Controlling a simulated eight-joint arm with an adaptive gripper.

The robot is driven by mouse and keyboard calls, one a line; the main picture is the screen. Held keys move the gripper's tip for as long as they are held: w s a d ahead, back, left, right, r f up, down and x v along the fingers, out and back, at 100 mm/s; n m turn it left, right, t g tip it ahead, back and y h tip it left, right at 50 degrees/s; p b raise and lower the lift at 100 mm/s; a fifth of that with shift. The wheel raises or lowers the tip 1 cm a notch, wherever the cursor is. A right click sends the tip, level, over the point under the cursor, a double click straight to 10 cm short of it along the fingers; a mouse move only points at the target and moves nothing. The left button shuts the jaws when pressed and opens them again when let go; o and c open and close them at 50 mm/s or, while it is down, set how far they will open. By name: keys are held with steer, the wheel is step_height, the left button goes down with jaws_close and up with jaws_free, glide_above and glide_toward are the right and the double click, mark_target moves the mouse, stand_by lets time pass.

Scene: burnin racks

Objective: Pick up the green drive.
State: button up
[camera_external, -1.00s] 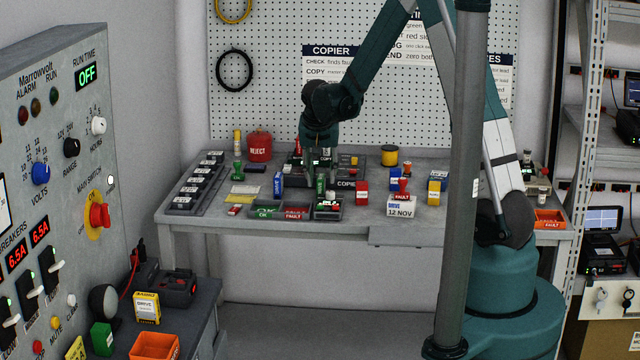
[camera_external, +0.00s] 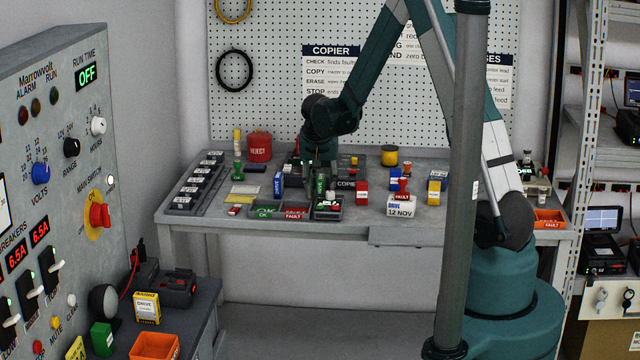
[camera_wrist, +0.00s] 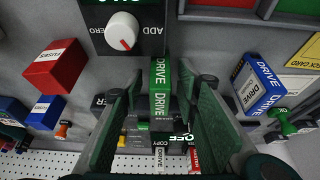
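The green drive (camera_wrist: 160,88) stands upright between my fingers in the wrist view, with white DRIVE lettering on it. Its green side also shows in the external view (camera_external: 320,186), below my wrist and partly covered by the fingers. My gripper (camera_wrist: 162,80) is open, one finger on each side of the drive. Gaps seem to remain between fingers and drive, so it does not look clamped. In the external view my gripper (camera_external: 318,178) points down at the bench, among the copier and trays.
A blue drive (camera_wrist: 258,85) stands right of my gripper in the wrist view. A red block (camera_wrist: 55,65) and a small blue block (camera_wrist: 47,112) lie to the left. A panel with a white knob (camera_wrist: 122,31) is close by. OK and FAULT trays (camera_external: 265,212) sit at the bench front.

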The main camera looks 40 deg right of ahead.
mark_target(321, 176)
steer(key=shift+c, duration=0.6)
steer(key=c, duration=0.9)
steer(key=shift+r, duration=0.1)
steer(key=shift+r+p, duration=0.4)
steer(key=shift+r, duration=4.55)
